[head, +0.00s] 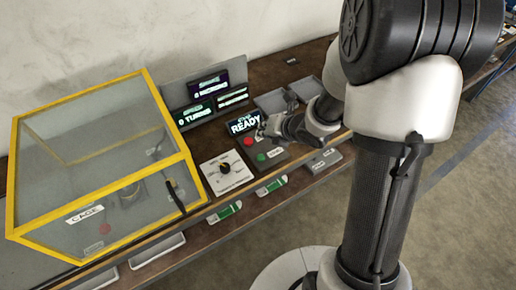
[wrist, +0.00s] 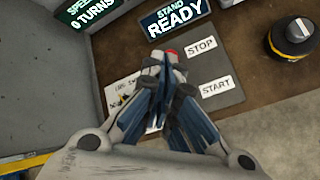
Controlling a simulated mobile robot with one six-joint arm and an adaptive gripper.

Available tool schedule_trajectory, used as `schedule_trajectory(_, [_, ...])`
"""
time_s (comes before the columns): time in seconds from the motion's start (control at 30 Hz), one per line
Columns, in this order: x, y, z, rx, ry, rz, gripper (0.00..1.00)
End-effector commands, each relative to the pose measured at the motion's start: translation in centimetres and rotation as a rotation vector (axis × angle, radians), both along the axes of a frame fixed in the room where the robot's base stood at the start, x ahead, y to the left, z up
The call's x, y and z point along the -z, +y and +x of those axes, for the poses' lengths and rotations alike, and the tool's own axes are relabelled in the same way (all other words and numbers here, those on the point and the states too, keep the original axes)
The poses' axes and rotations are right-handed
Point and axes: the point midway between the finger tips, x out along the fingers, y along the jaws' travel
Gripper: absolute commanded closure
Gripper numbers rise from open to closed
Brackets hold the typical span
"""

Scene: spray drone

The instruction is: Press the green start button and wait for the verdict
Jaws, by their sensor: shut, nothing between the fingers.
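The green start button (head: 261,157) is on the dark control panel in the head view, in front of the red stop button (head: 248,141). In the wrist view a START label (wrist: 216,86) shows, but the green button is hidden behind my fingers. Part of the red button (wrist: 172,52) shows beside the fingertips, near the STOP label (wrist: 201,48). My gripper (head: 263,133) is shut and empty, close to the panel on the right of the buttons; its fingers (wrist: 162,62) also fill the middle of the wrist view. The stand display (head: 244,123) reads READY.
A yellow-framed clear cage (head: 100,150) stands at left. A white dial plate (head: 226,170) lies between it and the buttons. More displays (head: 205,95) stand behind, and grey trays (head: 275,101) lie at the back right. A black-and-yellow round object (wrist: 291,38) is at right in the wrist view.

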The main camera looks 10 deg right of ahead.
Motion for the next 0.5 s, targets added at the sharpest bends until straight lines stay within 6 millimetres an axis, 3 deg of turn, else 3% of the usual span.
schedule_trajectory(0.5, [0.71, 0.01, -0.01, -0.002, 0.000, 0.000, 1.00])
